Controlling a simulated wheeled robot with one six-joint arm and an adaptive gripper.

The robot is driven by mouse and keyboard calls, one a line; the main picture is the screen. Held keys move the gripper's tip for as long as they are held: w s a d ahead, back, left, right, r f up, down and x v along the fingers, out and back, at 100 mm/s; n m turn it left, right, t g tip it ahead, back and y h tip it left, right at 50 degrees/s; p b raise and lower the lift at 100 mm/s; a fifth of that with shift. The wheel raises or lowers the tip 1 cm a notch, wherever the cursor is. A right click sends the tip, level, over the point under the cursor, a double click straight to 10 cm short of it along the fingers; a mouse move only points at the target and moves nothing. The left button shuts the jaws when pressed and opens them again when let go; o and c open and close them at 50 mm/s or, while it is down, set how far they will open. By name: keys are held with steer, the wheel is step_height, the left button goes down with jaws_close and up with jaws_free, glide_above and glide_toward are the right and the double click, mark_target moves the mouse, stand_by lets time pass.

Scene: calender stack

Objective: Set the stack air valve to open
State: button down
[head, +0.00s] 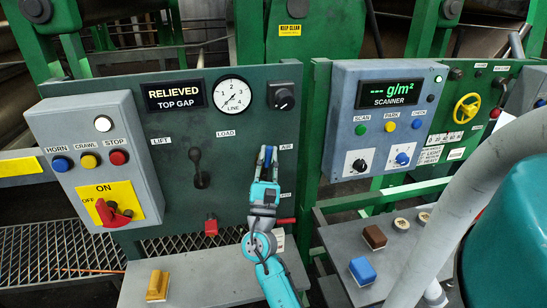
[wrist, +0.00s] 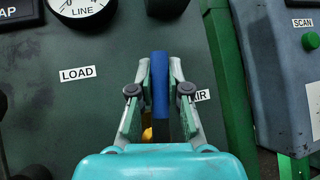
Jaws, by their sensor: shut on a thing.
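The stack air valve has a blue lever handle (wrist: 160,85), beside the AIR label (head: 287,147) on the dark green panel. My gripper (head: 267,155) is shut on this handle, with one finger on each side. In the wrist view my gripper (wrist: 160,95) has the blue handle upright between its fingers. A bit of yellow metal (wrist: 147,134) shows behind the left finger. The rest of the valve body is hidden behind my gripper.
Left of my gripper stands a black lever (head: 198,170) between the LIFT and LOAD labels. The line gauge (head: 230,95) and a black knob (head: 283,97) are above. A red handle (head: 211,226) is low on the panel. The grey scanner box (head: 385,118) stands to the right.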

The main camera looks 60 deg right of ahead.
steer(key=shift+w+a+n+t+y, duration=0.2)
steer(key=shift+n+t+y, duration=0.1)
steer(key=shift+n+t, duration=0.6)
steer(key=shift+w+a+n+t+y, duration=0.2)
steer(key=shift+n+t+y, duration=0.1)
steer(key=shift+n+t, duration=0.6)
steer(key=shift+n, duration=0.3)
steer(key=c, duration=1.1)
jaws_free()
steer(key=v, duration=1.2)
